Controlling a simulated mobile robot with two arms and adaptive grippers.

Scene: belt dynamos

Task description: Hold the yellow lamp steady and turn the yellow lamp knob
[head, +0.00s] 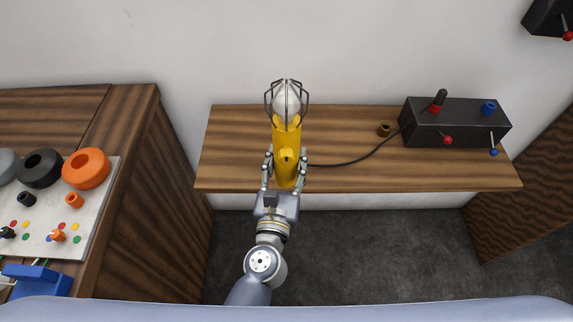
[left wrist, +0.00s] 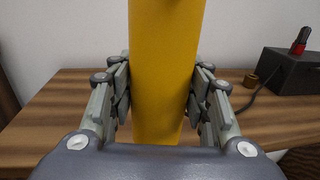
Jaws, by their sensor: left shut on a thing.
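The yellow lamp (head: 286,136) stands on a wooden table, with a white bulb (head: 286,100) inside a dark wire cage at its top. A small dark spot on its body (head: 288,158) may be the knob, but it is too small to tell. My left gripper (head: 285,160) is shut around the lower part of the yellow body, one finger on each side. In the left wrist view the yellow lamp body (left wrist: 163,70) fills the middle between the fingers of my left gripper (left wrist: 160,95); no knob shows there. My right gripper is not in view.
A black box (head: 455,125) with red and blue plugs stands on the table (head: 230,150) at right, a dark cord (head: 350,162) running to it from the lamp. A small brass-coloured cap (head: 384,130) lies near it. A panel (head: 75,200) with rings is at left.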

